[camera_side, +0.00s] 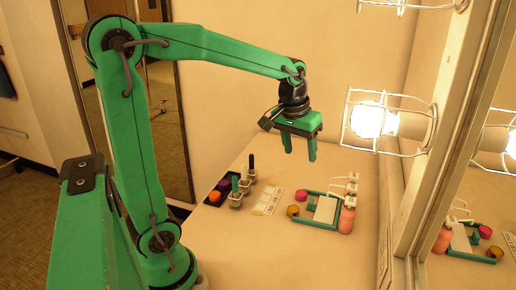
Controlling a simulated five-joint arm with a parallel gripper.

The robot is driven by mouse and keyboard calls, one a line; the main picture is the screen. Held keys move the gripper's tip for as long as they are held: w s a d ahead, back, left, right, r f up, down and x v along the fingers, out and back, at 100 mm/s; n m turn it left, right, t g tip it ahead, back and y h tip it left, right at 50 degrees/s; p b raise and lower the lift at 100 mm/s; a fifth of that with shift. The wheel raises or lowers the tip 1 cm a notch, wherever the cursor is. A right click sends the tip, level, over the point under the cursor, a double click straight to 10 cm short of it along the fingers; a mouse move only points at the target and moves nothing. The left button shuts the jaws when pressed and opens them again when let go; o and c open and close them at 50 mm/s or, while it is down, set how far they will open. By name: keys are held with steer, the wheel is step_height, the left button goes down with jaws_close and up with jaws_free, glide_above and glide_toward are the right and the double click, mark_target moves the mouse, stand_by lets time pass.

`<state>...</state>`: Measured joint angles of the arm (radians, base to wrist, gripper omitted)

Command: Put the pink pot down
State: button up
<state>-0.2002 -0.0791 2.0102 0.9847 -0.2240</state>
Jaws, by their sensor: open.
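A small pink pot (312,203) stands at the back left corner of a teal-edged tray (305,222) on the table. I cannot tell whether it is inside the tray's rim or just at it. My green gripper (299,155) hangs above the table, pointing down, with its two fingers apart and nothing between them. It is well above the pink pot and apart from it. The pot's underside is hidden.
An amber pot (293,211) is at the tray's left. Pink bottles (347,216) with white pumps stand at its right. A black tray (212,203) with purple and orange pots is at left, near dark-topped holders (236,199). A caged lamp (374,120) and mirror (470,235) are right.

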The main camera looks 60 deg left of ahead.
steer(key=s+d+m+t, duration=0.3)
steer(key=s+d, duration=0.4)
steer(key=s, duration=0.7)
steer(key=shift+s+d+r+m, duration=0.2)
steer(key=shift+d+r+m, duration=0.1)
steer(key=shift+m, duration=0.6)
